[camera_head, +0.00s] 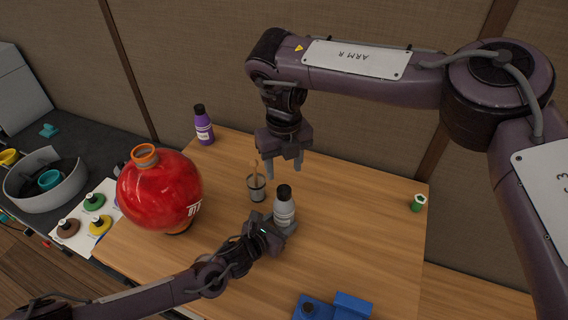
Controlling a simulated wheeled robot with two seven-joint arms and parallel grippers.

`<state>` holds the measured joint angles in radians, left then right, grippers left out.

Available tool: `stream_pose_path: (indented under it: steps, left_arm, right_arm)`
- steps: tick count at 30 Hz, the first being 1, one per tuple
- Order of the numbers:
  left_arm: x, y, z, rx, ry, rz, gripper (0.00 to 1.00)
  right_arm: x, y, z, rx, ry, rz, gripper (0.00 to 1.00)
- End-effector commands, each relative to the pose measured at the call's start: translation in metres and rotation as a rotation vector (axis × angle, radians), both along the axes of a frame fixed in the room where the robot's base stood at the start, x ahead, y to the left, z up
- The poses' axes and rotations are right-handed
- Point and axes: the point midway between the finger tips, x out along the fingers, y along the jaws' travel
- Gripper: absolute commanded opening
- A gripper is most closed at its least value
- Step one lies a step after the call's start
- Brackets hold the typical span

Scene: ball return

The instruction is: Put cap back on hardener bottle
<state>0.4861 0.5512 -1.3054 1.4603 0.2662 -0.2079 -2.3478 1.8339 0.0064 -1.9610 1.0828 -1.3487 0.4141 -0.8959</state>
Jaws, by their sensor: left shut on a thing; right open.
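A grey-white bottle (284,212) with a black top stands upright on the wooden table. The black top (284,192) sits on its neck; I cannot tell if it is fully seated. Its label is too small to read. My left gripper (281,226) is shut on the lower part of this bottle and hides part of its base. My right gripper (284,165) is open and empty, pointing down behind and above the bottle, apart from it. A purple bottle (204,131) with a black cap stands at the table's back left corner.
A metal cup (256,189) with wooden sticks stands close to the bottle's left. A big red ball (160,192) is at the left. A green item (417,203) lies at the right, and a blue item (350,306) at the front. The table (365,225) is clear right of the bottle.

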Motion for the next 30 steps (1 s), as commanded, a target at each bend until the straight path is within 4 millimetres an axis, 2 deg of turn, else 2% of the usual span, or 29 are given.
stream_pose_path:
  steps: [8, 21, 30]
  left_arm:
    - [0.000, 0.000, 0.000, 0.000, 0.000, 0.000, 0.00]
    - [0.000, 0.000, 0.000, 0.000, 0.000, 0.000, 0.00]
    - [0.000, 0.000, 0.000, 0.000, 0.000, 0.000, 0.00]
  right_arm:
    - [0.000, 0.000, -0.006, -0.002, 0.000, -0.002, 0.50]
    - [0.000, 0.000, -0.068, -0.003, 0.001, -0.003, 0.50]
    - [0.000, 0.000, -0.080, -0.002, -0.001, -0.003, 0.50]
